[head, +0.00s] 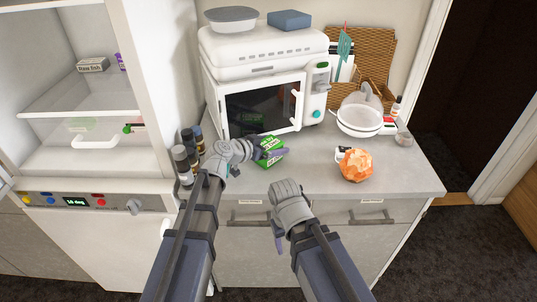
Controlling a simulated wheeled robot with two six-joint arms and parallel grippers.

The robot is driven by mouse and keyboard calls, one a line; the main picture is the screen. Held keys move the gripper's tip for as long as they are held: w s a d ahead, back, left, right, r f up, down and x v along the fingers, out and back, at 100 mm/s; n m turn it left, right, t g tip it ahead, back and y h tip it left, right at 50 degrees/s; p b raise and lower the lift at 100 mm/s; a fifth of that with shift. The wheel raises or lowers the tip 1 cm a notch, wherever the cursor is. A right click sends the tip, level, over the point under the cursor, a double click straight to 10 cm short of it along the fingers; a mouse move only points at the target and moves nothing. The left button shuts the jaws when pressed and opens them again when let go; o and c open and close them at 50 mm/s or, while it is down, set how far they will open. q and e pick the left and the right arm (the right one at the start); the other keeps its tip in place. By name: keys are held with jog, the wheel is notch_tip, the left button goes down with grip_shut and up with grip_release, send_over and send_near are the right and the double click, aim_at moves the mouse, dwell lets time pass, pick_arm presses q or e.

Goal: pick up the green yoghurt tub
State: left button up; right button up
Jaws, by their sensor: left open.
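A green box-like container with dark lettering (270,159) stands on the grey counter in front of the microwave; it is the green thing nearest my grippers, and I cannot make out its label. My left gripper (270,150) is open at this container, its fingers over and beside the upper part, hiding some of it. I cannot tell whether they touch it. My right gripper (281,238) is low in front of the counter's drawers, away from the container; its fingers are too unclear to tell open from shut.
Dark-capped jars (184,164) stand left of the container. A white microwave (317,97) is behind it. An orange faceted lump (356,166), white bowls (360,119) and a wicker basket (345,94) are to the right. An open fridge (80,160) is at left.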

pick_arm(q)
jog(key=shift+w+d+f, duration=0.25)
jog(key=shift+w+d, duration=0.15)
jog(key=shift+c, duration=0.2)
grip_shut()
dwell(0.3)
jog(key=shift+r, duration=0.1)
notch_tip(320, 180, up, 10)
jog(key=p, duration=1)
